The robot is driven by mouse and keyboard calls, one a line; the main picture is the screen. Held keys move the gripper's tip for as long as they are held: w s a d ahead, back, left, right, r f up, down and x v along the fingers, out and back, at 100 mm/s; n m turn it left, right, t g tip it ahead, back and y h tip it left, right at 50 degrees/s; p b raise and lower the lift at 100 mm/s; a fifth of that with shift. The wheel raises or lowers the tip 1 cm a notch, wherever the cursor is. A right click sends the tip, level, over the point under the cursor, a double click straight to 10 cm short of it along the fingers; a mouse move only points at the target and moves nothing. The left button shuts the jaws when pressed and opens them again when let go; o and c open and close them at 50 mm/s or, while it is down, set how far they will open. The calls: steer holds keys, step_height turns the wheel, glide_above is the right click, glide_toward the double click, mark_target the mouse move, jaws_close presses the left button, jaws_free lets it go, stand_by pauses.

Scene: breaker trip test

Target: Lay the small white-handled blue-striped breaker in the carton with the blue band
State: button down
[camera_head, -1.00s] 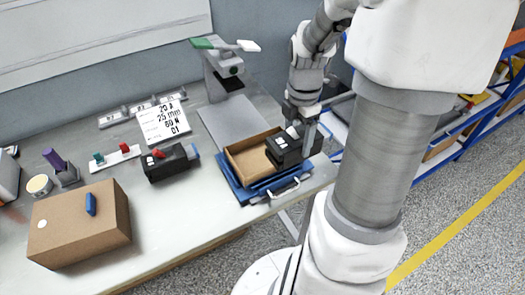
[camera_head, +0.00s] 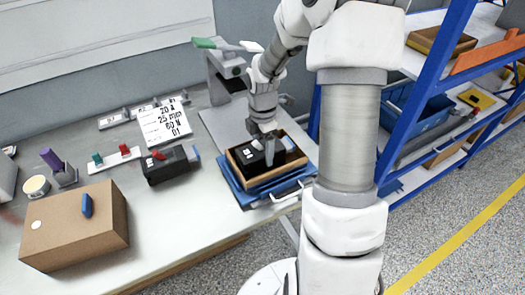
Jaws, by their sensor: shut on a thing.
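My gripper (camera_head: 267,150) is shut on a dark breaker (camera_head: 252,157) with white markings on its face. The fingers cover its middle, so its white handle and blue stripe cannot be made out. The breaker is over or inside an open brown carton (camera_head: 260,182), within its walls; whether it touches the floor cannot be told. The carton sits on a blue tray (camera_head: 238,189) at the table's right end. No blue band on the carton itself can be told apart from the blue tray.
A dark breaker with a red handle (camera_head: 168,167) lies left of the tray. A closed brown box (camera_head: 75,235) is at front left. A grey stand with a green-and-white lever (camera_head: 225,70) is behind. Blue shelving (camera_head: 432,60) stands to the right.

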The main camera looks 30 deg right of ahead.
steer(key=shift+f, duration=0.2)
steer(key=shift+f, duration=0.15)
jaws_free()
step_height(320, 180, up, 12)
steer(key=p, duration=0.2)
steer(key=shift+r, duration=0.2)
stand_by(0.3)
steer(key=shift+a, duration=0.15)
